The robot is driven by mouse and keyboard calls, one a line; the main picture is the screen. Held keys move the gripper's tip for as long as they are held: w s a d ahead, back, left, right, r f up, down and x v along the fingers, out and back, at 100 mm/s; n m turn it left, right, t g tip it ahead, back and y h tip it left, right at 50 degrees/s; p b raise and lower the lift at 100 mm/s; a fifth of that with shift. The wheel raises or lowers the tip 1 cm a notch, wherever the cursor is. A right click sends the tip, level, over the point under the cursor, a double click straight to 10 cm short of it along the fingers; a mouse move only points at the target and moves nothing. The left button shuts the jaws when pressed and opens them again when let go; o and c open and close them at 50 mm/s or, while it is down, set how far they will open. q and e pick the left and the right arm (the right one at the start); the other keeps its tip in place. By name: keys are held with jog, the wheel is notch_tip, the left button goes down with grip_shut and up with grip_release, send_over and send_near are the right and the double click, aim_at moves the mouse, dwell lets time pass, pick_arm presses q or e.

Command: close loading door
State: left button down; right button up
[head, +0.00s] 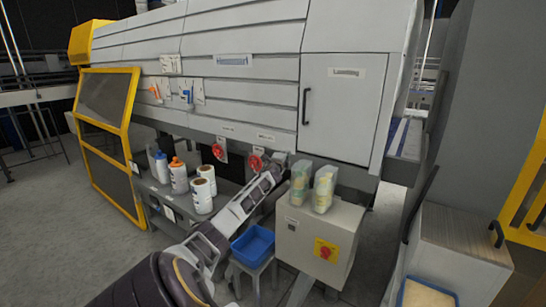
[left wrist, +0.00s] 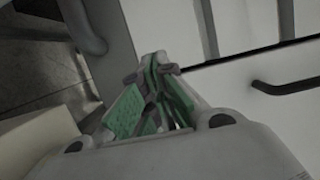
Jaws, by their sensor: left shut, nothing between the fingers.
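The loading door (head: 343,110) is a grey panel marked "Loading" at the right end of the machine front. A black vertical handle (head: 306,106) is on its left edge. The door looks about flush with the panels around it; I cannot tell whether a small gap is left. My left gripper (head: 281,162) is below and left of the door's lower left corner, apart from the handle. In the left wrist view the green-padded fingers (left wrist: 155,62) are shut and empty, and the dark handle (left wrist: 288,87) shows at right. My right gripper is out of view.
Below the door stand a grey control box (head: 300,240) and two clear containers (head: 324,190) with yellowish contents. Red knobs (head: 255,162) are close to my left gripper. A blue bin (head: 253,245) and several bottles and rolls (head: 201,195) are lower left.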

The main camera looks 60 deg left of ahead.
pick_arm(q)
jog(key=shift+s+a, duration=0.4)
jog(key=shift+s, duration=0.5)
jog(key=shift+s+a, duration=0.4)
jog(key=shift+s, duration=0.5)
jog(key=shift+s+a, duration=0.4)
jog(key=shift+s, duration=0.5)
